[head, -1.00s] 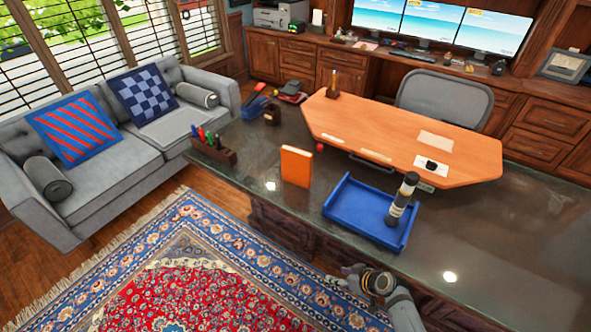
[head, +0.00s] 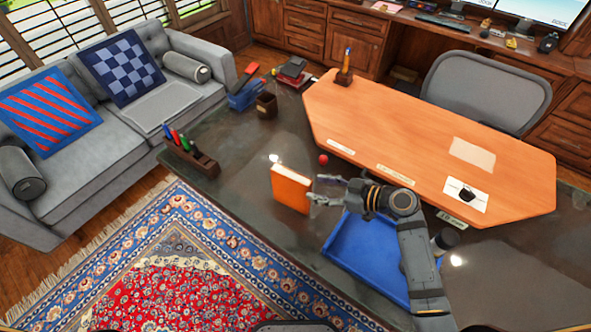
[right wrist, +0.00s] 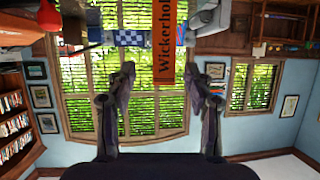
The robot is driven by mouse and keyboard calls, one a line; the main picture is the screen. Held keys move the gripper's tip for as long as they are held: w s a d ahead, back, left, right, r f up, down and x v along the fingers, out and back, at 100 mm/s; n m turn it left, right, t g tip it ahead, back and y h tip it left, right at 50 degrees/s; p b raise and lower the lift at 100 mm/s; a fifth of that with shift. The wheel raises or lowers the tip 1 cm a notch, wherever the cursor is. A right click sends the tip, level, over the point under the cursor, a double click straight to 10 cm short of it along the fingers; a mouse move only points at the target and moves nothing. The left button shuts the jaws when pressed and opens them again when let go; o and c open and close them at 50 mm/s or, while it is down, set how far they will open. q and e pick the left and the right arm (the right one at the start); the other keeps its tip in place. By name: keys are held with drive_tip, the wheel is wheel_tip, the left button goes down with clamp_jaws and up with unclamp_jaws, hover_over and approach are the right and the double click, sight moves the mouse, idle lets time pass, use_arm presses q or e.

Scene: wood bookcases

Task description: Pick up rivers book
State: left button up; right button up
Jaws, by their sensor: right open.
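An orange book (head: 291,189) stands upright on the dark desk. It also shows in the right wrist view (right wrist: 166,45), where the picture is upside down, with dark lettering on its spine that reads "Wickerhol" before it is cut off. I see no readable "rivers" title. My right gripper (head: 320,191) is just right of the book in the head view, pointing at it. Its fingers are spread and empty in the right wrist view (right wrist: 161,78), with the book between and beyond them. I cannot tell the exact gap. My left gripper is not in view.
A blue tray (head: 365,262) lies under my right arm, with a dark cylinder (head: 444,238) partly hidden by the arm. A red ball (head: 323,159), a pen holder (head: 189,158) and a raised orange desktop (head: 420,140) surround the book.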

sight(293, 183)
drive_tip(key=shift+s+a+r, duration=0.1)
drive_tip(key=shift+s+r, duration=0.05)
drive_tip(key=shift+r, duration=0.3)
drive_tip(key=shift+a+f+p, duration=0.1)
drive_tip(key=shift+a+p, duration=0.4)
drive_tip(key=shift+a, duration=0.45)
drive_tip(key=shift+w+a+f, duration=0.75)
drive_tip(key=shift+w+a, duration=0.25)
drive_tip(key=shift+w+a+f, duration=0.2)
drive_tip(key=shift+a+p, duration=0.25)
drive_tip(key=shift+p, duration=0.35)
drive_tip(key=p+x, duration=0.1)
drive_tip(key=x, duration=0.3)
drive_tip(key=shift+d+f, duration=0.1)
drive_tip(key=shift+d, duration=0.05)
drive_tip(key=shift+w+a+f, duration=0.2)
drive_tip(key=shift+a+f, duration=0.1)
drive_tip(key=shift+s+d, duration=0.1)
drive_tip(key=c, duration=0.3)
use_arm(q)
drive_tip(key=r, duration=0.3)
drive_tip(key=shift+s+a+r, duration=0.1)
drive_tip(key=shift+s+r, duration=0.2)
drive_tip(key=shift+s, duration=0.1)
use_arm(e)
clamp_jaws()
drive_tip(key=shift+r, duration=0.1)
